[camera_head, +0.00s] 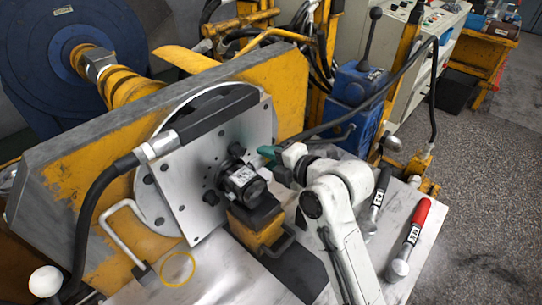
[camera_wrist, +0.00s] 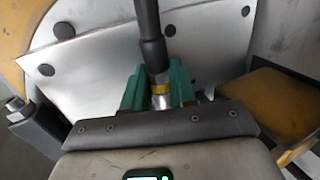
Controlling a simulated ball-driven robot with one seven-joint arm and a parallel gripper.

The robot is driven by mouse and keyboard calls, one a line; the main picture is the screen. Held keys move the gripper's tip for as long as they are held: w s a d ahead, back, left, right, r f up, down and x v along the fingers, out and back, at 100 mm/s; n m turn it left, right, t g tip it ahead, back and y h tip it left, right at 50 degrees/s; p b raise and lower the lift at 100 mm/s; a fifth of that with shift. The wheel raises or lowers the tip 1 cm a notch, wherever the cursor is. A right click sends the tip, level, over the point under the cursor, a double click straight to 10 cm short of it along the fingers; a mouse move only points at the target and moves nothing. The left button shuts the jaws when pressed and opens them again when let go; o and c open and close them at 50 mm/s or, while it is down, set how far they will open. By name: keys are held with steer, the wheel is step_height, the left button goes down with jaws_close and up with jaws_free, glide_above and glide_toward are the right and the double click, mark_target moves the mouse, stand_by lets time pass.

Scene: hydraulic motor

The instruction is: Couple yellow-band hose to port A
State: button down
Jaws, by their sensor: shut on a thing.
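My gripper (camera_head: 268,152) has green fingers and is beside the motor, to its upper right in the head view. In the wrist view my gripper (camera_wrist: 160,92) is shut on the yellow-band hose (camera_wrist: 153,50), a black hose with a metal end. Its yellow band (camera_wrist: 160,88) shows between the fingers. The hose's tip is hidden behind the gripper body. The black motor (camera_head: 242,182), with a white label, sits in front of a steel plate (camera_head: 190,175). I cannot make out port A, nor whether the hose touches the motor.
A thick black hose (camera_head: 90,205) with a metal fitting arches at the left. A yellow ring (camera_head: 178,284) lies on the bench front. A blue unit (camera_head: 357,85) stands behind.

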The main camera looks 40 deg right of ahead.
steer(key=shift+w+a+f+n+y, duration=0.1)
steer(key=shift+w+a+n+y, duration=0.2)
steer(key=shift+y, duration=0.1)
stand_by(0.5)
steer(key=shift+d, duration=0.55)
steer(key=shift+s+d, duration=0.15)
steer(key=shift+d, duration=0.1)
steer(key=shift+a, duration=1)
stand_by(0.8)
steer(key=c, duration=0.8)
jaws_free()
steer(key=shift+c, duration=0.2)
steer(key=p+v, duration=0.1)
steer(key=v, duration=0.6)
steer(key=shift+p, duration=0.4)
